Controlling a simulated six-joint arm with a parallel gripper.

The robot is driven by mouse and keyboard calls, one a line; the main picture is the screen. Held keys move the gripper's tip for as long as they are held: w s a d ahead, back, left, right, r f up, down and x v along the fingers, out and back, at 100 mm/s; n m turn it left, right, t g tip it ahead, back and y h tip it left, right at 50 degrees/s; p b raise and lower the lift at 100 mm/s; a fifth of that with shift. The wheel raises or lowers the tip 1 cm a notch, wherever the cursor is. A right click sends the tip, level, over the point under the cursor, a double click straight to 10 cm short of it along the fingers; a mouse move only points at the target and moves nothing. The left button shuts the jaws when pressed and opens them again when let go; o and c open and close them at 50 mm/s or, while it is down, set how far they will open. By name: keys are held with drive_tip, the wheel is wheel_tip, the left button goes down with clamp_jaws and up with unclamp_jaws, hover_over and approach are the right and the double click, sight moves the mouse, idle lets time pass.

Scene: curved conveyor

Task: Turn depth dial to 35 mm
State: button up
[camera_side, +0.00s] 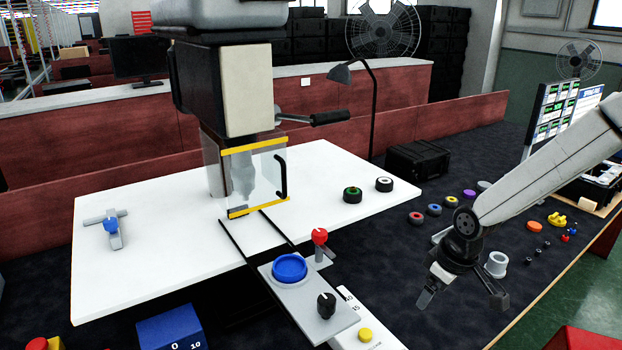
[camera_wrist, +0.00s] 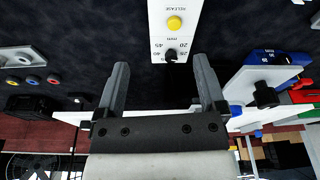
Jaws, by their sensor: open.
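A white panel (camera_wrist: 178,8) in the wrist view carries a small black dial (camera_wrist: 171,57) with numbers around it, including 20, 25, 40 and 45, and the mark mm. I cannot read which number it points at. The dial appears between my two finger tips, nearer the right one, and beyond them. My gripper (camera_wrist: 160,66) is open and empty. In the side view my gripper (camera_side: 462,296) hangs right of the white panel (camera_side: 385,342), clearly apart from it. There the dial itself seems hidden behind a grey plate (camera_side: 310,310).
A yellow button (camera_side: 365,335) sits on the white panel. A grey cup (camera_side: 496,264) and coloured rings stand beside and behind my gripper.

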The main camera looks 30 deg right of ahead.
drive_tip(key=w+f+n+y, duration=0.1)
drive_tip(key=w+f+n, duration=0.2)
drive_tip(key=w, duration=0.4)
drive_tip(key=w+f+n+y, duration=0.1)
drive_tip(key=w+f+n, duration=0.3)
drive_tip(key=w+f, duration=0.1)
drive_tip(key=w+a+f+n+y, duration=0.1)
drive_tip(key=w+f+n, duration=0.2)
drive_tip(key=w, duration=0.5)
drive_tip(key=shift+w+f+y, duration=0.3)
drive_tip(key=shift+w+f, duration=0.05)
drive_tip(key=shift+f, duration=0.15)
drive_tip(key=shift+f, duration=0.1)
drive_tip(key=shift+x, duration=3.75)
drive_tip(key=shift+c, duration=0.3)
clamp_jaws()
